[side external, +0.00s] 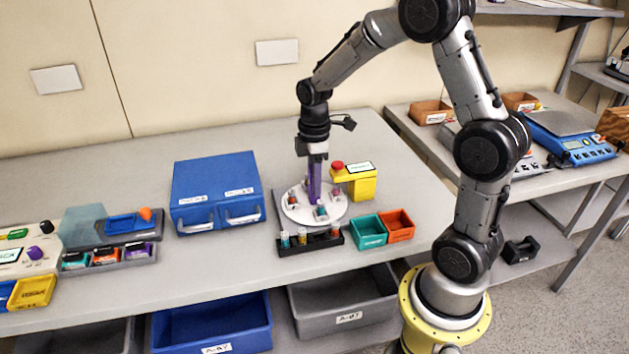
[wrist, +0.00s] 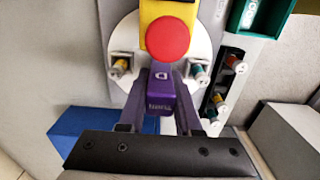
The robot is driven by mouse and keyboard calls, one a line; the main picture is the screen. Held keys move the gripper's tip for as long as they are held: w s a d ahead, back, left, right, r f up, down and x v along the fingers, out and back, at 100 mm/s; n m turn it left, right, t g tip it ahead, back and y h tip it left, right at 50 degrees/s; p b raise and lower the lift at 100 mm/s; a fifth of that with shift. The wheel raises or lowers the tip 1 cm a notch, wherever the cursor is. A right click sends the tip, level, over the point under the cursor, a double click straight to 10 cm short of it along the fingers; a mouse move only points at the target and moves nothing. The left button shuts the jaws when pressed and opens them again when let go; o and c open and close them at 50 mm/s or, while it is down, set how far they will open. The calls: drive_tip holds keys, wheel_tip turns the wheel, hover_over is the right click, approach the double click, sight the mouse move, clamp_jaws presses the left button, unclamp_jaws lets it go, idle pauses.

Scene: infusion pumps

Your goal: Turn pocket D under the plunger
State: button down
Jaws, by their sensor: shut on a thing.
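A white round turntable (side external: 298,211) stands on the bench, with small vials in pockets near its rim. My gripper (side external: 314,198) points straight down over it. In the wrist view my gripper (wrist: 162,92) is shut on a purple block (wrist: 161,98) above the disc. The block carries a white mark resembling a D and a small label. A yellow press (side external: 362,188) with a red round plunger top (side external: 337,165) stands at the disc's back right; the red top (wrist: 167,38) hides part of the disc in the wrist view. The pocket under the plunger is hidden, and pocket letters are unreadable.
A black rack (side external: 312,243) with several vials stands in front of the disc. Teal (side external: 369,231) and orange (side external: 397,225) bins sit to its right. A blue two-door box (side external: 215,180) stands left of the disc. The bench behind is clear.

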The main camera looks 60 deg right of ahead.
drive_tip(key=shift+w+r, duration=0.15)
drive_tip(key=shift+r, duration=0.1)
drive_tip(key=c, duration=0.9)
unclamp_jaws()
drive_tip(key=shift+f, duration=0.15)
wheel_tip(320, 180, up, 14)
drive_tip(key=shift+f, duration=0.1)
